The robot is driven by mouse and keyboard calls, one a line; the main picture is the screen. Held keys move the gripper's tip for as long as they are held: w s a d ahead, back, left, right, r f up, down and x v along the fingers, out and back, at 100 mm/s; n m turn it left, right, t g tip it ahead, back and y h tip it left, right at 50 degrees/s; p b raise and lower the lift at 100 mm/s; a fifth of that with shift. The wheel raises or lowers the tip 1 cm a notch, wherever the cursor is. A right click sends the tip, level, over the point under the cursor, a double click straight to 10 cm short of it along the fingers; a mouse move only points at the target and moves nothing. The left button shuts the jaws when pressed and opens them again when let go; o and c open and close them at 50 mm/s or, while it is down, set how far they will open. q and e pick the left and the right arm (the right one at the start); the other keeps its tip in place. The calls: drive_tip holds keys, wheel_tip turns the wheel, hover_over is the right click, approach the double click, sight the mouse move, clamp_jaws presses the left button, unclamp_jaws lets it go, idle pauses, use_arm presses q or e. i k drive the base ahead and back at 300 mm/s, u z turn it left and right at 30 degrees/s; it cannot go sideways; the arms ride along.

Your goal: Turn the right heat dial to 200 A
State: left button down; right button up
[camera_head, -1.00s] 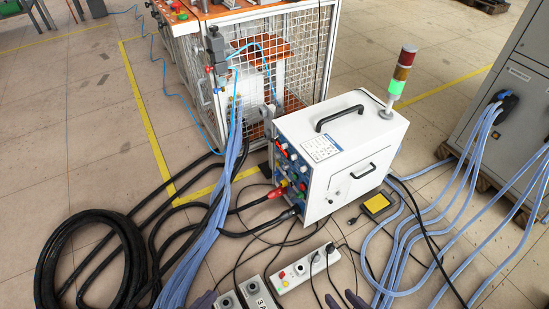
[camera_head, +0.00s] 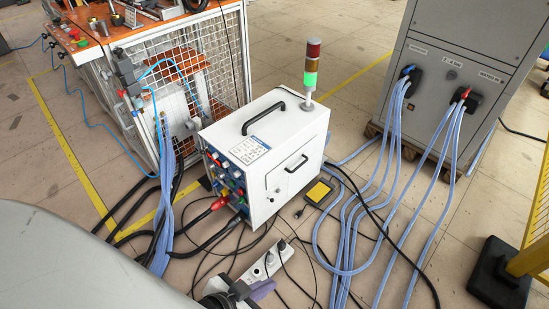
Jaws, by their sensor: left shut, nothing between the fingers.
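The induction heater is a white box (camera_head: 290,150) on the floor, with a black handle on top. Its dial panel (camera_head: 222,158) faces left and carries small coloured knobs, seen at a steep angle. I cannot tell which knob is the right heat dial or read its setting. Red and black plugs with thick cables sit low on this panel. My left gripper (camera_head: 262,289) is at the bottom edge, below the heater and apart from it. Its purple fingers are shut and empty, partly over a white power strip. My right gripper is out of view.
The white power strip (camera_head: 268,262) and loose black cables lie in front of the heater. A signal tower (camera_head: 311,72) with its green part lit stands on it. A caged workbench (camera_head: 185,80) is behind left. Blue hoses run to a grey cabinet (camera_head: 450,80) at right.

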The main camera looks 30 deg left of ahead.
sight(210, 166)
drive_tip(key=z, duration=0.7)
drive_tip(key=k, duration=1.7)
drive_tip(key=u, duration=3.1)
drive_tip(key=i, duration=3.15)
drive_tip(key=z, duration=2.85)
drive_tip(key=i, duration=0.85)
drive_tip(key=u, duration=0.2)
